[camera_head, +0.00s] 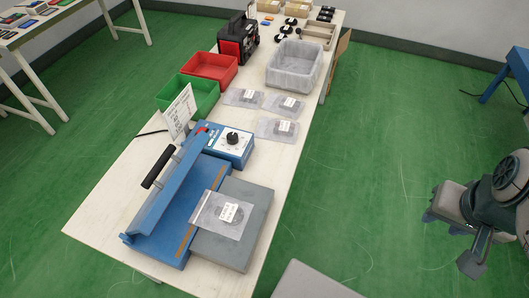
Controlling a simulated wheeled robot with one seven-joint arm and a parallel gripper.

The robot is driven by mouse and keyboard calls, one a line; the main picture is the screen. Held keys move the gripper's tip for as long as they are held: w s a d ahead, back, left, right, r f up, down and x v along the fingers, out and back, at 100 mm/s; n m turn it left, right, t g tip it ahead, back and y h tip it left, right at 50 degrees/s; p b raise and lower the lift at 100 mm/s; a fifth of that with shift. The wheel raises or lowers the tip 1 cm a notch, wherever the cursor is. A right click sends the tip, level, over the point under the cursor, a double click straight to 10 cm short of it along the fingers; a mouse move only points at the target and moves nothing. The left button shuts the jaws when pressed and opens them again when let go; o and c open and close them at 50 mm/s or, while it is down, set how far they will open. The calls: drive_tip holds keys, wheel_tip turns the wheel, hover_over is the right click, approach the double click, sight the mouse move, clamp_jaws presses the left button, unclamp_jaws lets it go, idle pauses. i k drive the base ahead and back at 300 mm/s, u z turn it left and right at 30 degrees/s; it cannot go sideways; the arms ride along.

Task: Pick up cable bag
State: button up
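A clear zip bag with a white label and a dark coil inside, seemingly a cable bag (223,215), lies on the grey plate of the blue sealing machine (169,226). Three similar bags lie flat on the table behind it: one at the left (243,97), one at the right (284,105) and one nearer (277,129). My gripper (452,238) is at the right edge of the view, over the green floor, well apart from the table and all the bags. Nothing shows held in it. Its finger opening is not clear from this angle.
The long pale table (112,200) also bears a green bin (188,95), a red bin (209,71), a grey bin (294,66), a red-and-black device (238,41) and a standing paper sign (180,111). Open green floor (350,190) lies between table and gripper.

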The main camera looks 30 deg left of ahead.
sight(227, 216)
drive_tip(key=i, duration=0.9)
drive_tip(key=u, duration=2.85)
